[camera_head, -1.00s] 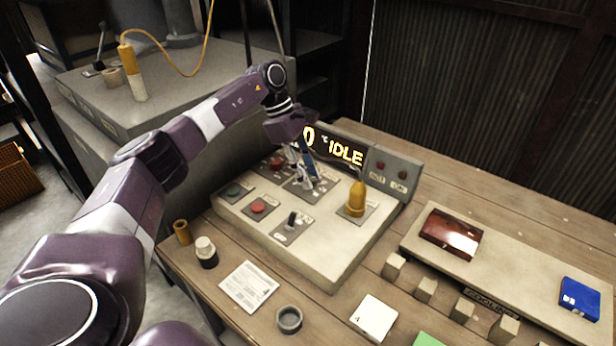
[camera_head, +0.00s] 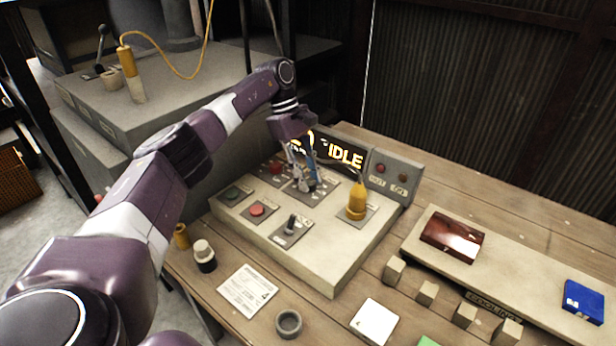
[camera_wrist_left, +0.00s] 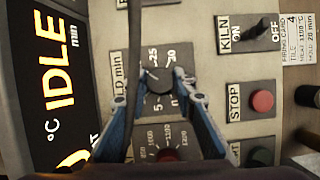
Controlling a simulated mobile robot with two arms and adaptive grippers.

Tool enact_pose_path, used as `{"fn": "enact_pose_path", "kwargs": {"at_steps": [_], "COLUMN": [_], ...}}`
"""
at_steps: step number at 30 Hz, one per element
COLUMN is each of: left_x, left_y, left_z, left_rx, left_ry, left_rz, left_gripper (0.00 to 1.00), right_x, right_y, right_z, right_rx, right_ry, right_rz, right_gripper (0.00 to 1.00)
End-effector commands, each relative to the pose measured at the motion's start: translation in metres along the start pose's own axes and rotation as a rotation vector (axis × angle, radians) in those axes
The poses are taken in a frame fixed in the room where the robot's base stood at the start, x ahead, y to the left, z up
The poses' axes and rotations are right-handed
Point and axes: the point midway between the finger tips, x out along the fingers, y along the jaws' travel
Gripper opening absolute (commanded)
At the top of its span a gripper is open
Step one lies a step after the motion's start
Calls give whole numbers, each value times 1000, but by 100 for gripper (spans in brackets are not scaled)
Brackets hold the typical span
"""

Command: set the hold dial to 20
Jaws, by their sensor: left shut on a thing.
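The hold dial (camera_wrist_left: 160,82) is a dark round knob on a grey plate marked "min", with numbers such as 5 and 25 around it. My left gripper (camera_wrist_left: 162,76) is shut on this knob, one blue-grey finger on each side. In the head view my left gripper (camera_head: 306,184) points down at the panel's back part and hides most of the dial. Where the dial's pointer stands cannot be told. The control panel (camera_head: 310,258) is a pale sloped box on the wooden bench. My right gripper is not in view.
The lit display (camera_head: 342,152) reads IDLE. A temperature dial (camera_wrist_left: 168,155) sits beside the hold dial. A STOP button (camera_wrist_left: 262,101), a KILN switch (camera_wrist_left: 262,31) and a yellow handle (camera_head: 357,198) are close by. The firing card (camera_head: 247,289) lies in front of the panel.

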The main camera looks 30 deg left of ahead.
Motion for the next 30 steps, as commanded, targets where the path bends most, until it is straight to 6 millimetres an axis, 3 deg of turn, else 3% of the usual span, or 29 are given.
{"fn": "enact_pose_path", "kwargs": {"at_steps": [2, 3, 8, 18, 30], "left_x": [-2, -2, -1, -6, -66], "left_y": [0, 0, 0, 0, 1], "left_z": [-2, -2, -1, 0, -1], "left_rx": [-3, -3, -3, -2, -3], "left_ry": [4, 4, 3, 1, 2], "left_rz": [4, 5, 4, 3, 5], "left_gripper": [1, 26, 42, 42, 42], "right_x": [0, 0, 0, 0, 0], "right_y": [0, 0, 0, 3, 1], "right_z": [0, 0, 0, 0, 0], "right_rx": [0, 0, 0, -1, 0], "right_ry": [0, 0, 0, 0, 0], "right_rz": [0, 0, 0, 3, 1], "right_gripper": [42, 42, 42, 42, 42]}}
